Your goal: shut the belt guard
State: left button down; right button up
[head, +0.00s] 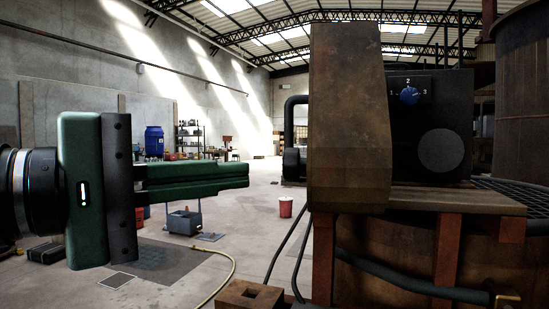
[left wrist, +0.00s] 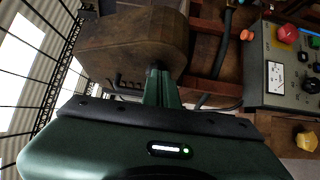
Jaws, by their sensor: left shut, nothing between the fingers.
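The belt guard appears to be the tall, worn brown cover (head: 348,120) right of centre in the head view. It stands upright beside the dark machine housing (head: 445,110). I cannot tell how far open it is. In the left wrist view, the brown cover (left wrist: 125,42) lies just beyond my fingers. My left gripper (head: 247,175), dark green, points right with its fingers together and empty. In the head view its tips end left of the cover, with a visible gap in the picture. The fingers also show in the left wrist view (left wrist: 160,85). My right gripper is not in view.
A blue selector knob (head: 410,95) sits on the housing. A wooden ledge on reddish posts and a dark pipe (head: 405,280) lie below. A control box (left wrist: 285,70) with buttons shows in the left wrist view. A red bucket (head: 285,207) stands on open floor behind.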

pick_arm(q)
jog(key=d, duration=0.1)
jog(key=d+p, duration=0.1)
jog(key=d, duration=0.3)
jog(key=shift+w+d, duration=0.1)
jog(key=shift+w, duration=0.15)
jog(key=shift+w, duration=0.1)
